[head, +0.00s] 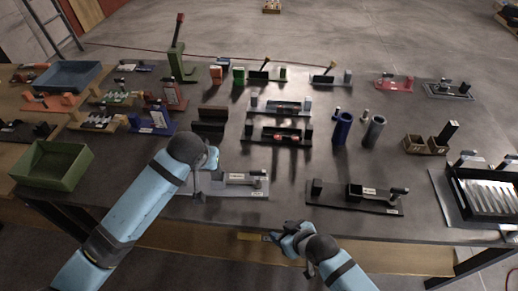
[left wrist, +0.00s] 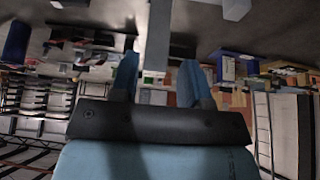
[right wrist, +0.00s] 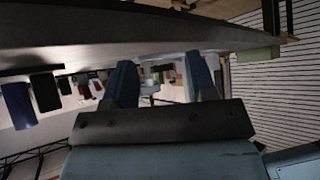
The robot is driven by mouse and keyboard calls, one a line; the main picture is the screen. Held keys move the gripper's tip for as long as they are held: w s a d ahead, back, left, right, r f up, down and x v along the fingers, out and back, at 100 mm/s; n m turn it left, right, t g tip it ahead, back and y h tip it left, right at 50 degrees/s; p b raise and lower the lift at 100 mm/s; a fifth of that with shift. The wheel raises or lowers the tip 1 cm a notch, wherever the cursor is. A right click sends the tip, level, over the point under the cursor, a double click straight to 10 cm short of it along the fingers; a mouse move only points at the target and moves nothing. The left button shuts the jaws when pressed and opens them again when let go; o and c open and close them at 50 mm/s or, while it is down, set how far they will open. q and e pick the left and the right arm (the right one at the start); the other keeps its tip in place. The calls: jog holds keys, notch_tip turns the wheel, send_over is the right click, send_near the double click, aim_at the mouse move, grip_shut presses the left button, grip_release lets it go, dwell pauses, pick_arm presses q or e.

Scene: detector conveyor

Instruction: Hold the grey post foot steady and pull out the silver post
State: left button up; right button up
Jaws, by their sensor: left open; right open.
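A grey cylinder (head: 373,133), which looks like the grey post foot, stands upright right of the table's middle in the head view. Its top end is lighter; I cannot tell where the silver post begins. A dark cylinder in the right wrist view (right wrist: 45,92) appears to be the same one, next to a blue one. My left gripper (head: 205,172) is open over the near part of the table, left of the grey cylinder. My right gripper (head: 288,234) is open and empty at the table's front edge, nearer and left of the cylinder. Neither touches the cylinder.
A blue cylinder (head: 342,129) stands close left of the grey one. Near the front edge lie a light board (head: 225,188) and a dark board (head: 330,202) with fittings. Wooden boxes (head: 424,146) stand to the right. A green tray (head: 50,168) is far left.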

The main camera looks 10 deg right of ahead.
aim_at(262, 175)
jog(key=w+a+n+g, duration=0.1)
jog(key=w, duration=0.1)
jog(key=w+a+r+n, duration=0.1)
jog(key=w+a, duration=0.1)
jog(key=w+a+r+n+g, duration=0.1)
jog(key=w, duration=0.1)
jog(key=shift+w+a+r+g, duration=0.1)
jog(key=shift+w+a+g, duration=0.15)
jog(key=shift+w+g, duration=0.05)
jog(key=w+r+n, duration=0.1)
jog(key=w+a+r+n+g, duration=0.1)
jog(key=w, duration=0.1)
jog(key=w+r+n+g, duration=0.1)
jog(key=w, duration=0.1)
jog(key=shift+a+r+h, duration=0.15)
jog(key=shift+a+h, duration=0.2)
jog(key=shift+h, duration=0.05)
jog(key=w+r+n+g+h, duration=0.1)
jog(key=w+r, duration=0.1)
jog(key=r, duration=0.1)
jog(key=w+d+r+n+g+h, duration=0.1)
jog(key=w+r, duration=0.1)
jog(key=w+d+r+n+g+h, duration=0.1)
jog(key=w+r, duration=0.1)
jog(key=r, duration=0.1)
jog(key=shift+w+d+r+n+h, duration=0.2)
jog(key=shift+w+r+n+h, duration=0.15)
jog(key=shift+w+n+h, duration=0.05)
jog(key=f, duration=1.3)
jog(key=shift+w+d, duration=0.2)
